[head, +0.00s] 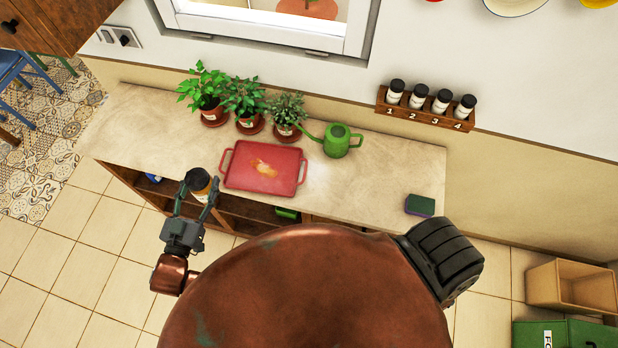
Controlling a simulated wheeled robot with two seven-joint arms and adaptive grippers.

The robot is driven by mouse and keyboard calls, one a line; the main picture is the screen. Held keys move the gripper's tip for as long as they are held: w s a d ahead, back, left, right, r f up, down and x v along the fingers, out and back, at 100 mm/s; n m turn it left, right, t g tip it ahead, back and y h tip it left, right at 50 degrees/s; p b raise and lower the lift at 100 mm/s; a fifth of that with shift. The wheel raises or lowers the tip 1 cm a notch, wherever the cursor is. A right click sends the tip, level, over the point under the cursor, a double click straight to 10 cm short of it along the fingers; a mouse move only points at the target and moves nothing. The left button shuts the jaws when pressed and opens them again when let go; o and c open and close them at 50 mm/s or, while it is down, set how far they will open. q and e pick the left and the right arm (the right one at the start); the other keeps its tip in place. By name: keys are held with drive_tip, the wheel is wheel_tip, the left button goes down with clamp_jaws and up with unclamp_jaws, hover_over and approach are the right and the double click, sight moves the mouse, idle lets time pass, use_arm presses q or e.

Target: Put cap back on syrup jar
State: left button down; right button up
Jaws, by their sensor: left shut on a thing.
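My left gripper (197,197) is at the front left edge of the counter, its two fingers on either side of a small jar. It is shut on this jar (202,186), which has a dark brown round top and an amber and pale side. The jar is small in the picture, and I cannot tell whether the dark top is a cap or an open mouth. No separate loose cap can be made out. My right gripper is not in view.
The counter (380,180) holds a red tray (235,167) with an orange-yellow patch, potted plants (245,98), a green watering can (342,141) and a sponge (420,205). A wall rack (425,115) holds several dark-capped jars. Open shelves lie below. The counter's right part is mostly clear.

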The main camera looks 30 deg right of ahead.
use_arm(q)
drive_tip(key=shift+r, duration=0.25)
drive_tip(key=shift+a+r, duration=0.1)
drive_tip(key=shift+a, duration=0.05)
drive_tip(key=s+a+r+n+t+y, duration=0.1)
drive_tip(key=a+r+n+t+y, duration=0.1)
drive_tip(key=a+n+y, duration=0.2)
drive_tip(key=s+a+r+n+t+y, duration=0.1)
drive_tip(key=a+r+n+t+y, duration=0.1)
drive_tip(key=a+n+y, duration=0.2)
drive_tip(key=a+y, duration=0.3)
drive_tip(key=a, duration=0.4)
drive_tip(key=shift+a+y, duration=0.15)
drive_tip(key=shift+y, duration=0.15)
drive_tip(key=shift+s, duration=0.1)
